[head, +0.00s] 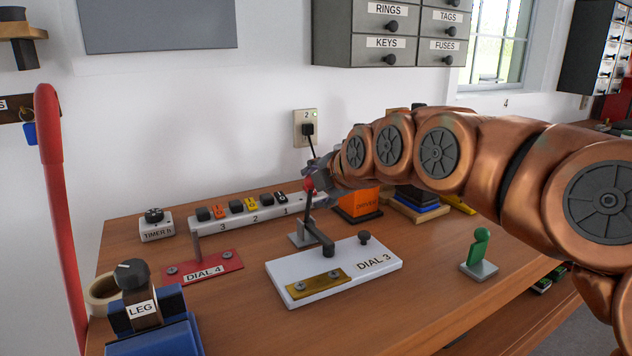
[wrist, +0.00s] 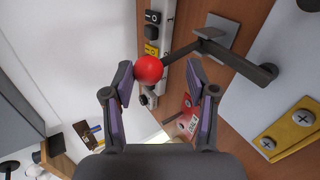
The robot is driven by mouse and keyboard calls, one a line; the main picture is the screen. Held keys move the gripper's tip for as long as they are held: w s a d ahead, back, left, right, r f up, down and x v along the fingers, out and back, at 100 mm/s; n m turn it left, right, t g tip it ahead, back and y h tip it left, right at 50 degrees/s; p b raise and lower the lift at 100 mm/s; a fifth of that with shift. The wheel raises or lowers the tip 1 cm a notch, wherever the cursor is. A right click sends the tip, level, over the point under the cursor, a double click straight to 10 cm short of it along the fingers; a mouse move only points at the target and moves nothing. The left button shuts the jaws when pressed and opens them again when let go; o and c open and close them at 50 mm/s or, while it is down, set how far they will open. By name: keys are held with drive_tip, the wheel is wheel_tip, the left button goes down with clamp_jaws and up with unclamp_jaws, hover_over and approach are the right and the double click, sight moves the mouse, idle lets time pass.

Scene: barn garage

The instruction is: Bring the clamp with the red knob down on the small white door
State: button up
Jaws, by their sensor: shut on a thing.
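The clamp (head: 302,238) stands at the back edge of the small white door (head: 385,263), a flat panel marked DIAL 3 with a brass hinge and a black knob. The clamp's lever stands roughly upright, topped by a red knob (head: 309,184). Its dark arm reaches toward the door; whether its tip touches cannot be told. My gripper (head: 318,175) is at the lever's top, shut on the red knob. In the wrist view the red knob (wrist: 149,69) sits between the fingers, against the left one.
A red DIAL 4 plate (head: 205,268) with another upright post lies left. Behind are a switch strip (head: 250,212) and an orange box (head: 360,203). A green-handled piece (head: 480,250) stands right, a blue LEG block (head: 150,335) front left. The front middle tabletop is clear.

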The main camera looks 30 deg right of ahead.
drive_tip(key=shift+o, duration=1)
drive_tip(key=shift+r, duration=0.25)
wheel_tip(320, 180, up, 10)
drive_tip(key=shift+f, duration=0.1)
